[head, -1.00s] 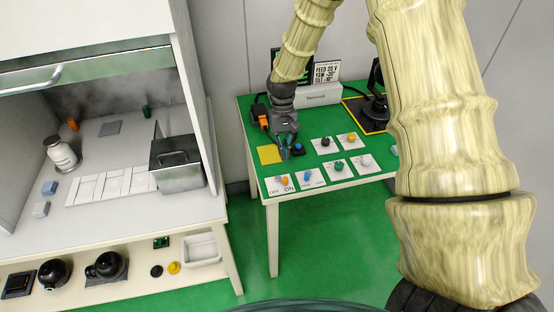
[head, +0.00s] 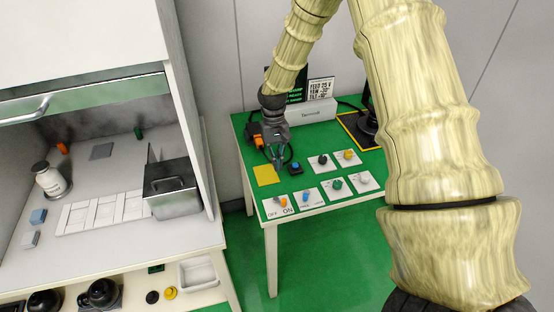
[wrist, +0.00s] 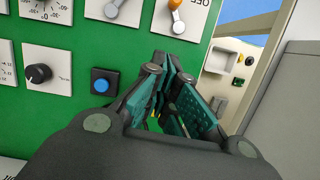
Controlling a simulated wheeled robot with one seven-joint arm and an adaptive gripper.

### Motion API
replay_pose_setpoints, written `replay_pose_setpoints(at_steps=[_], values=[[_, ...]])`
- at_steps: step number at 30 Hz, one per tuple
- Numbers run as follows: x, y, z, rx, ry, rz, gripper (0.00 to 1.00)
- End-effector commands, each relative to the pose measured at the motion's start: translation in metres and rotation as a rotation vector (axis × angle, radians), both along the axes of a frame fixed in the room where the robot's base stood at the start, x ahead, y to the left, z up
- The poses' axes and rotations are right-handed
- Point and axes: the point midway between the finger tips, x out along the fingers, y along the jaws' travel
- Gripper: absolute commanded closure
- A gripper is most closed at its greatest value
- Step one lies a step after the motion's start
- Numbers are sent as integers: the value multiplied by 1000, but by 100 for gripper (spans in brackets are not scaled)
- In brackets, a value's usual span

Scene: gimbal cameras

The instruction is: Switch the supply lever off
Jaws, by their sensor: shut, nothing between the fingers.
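The supply lever (head: 283,203) has an orange end and sits on a white plate marked OFF at left and ON at right, at the green table's front-left corner. Its orange end appears nearer the ON side. In the wrist view the lever (wrist: 177,14) is at the top edge, with part of its plate cut off. My gripper (head: 279,167) is shut and empty. It is above the table behind the lever plate, between a yellow square and a blue button, apart from the lever. Its fingers (wrist: 170,80) also show in the wrist view.
A blue button (head: 295,168) is just right of my gripper, and a yellow square (head: 266,175) is left of it. Several knob plates, such as the blue-knob one (head: 306,200), stand right of the lever. A white fume cabinet with a metal box (head: 172,188) is to the left.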

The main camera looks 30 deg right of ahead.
Motion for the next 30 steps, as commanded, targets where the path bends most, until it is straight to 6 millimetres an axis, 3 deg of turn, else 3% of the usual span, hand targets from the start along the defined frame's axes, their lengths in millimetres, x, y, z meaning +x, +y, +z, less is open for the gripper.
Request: replay_pose_setpoints(at_steps=[16,24,30], values=[[-18,6,-70,0,3,0,100],[-48,15,-66,0,2,0,100],[-55,17,-68,-1,0,1,100]])
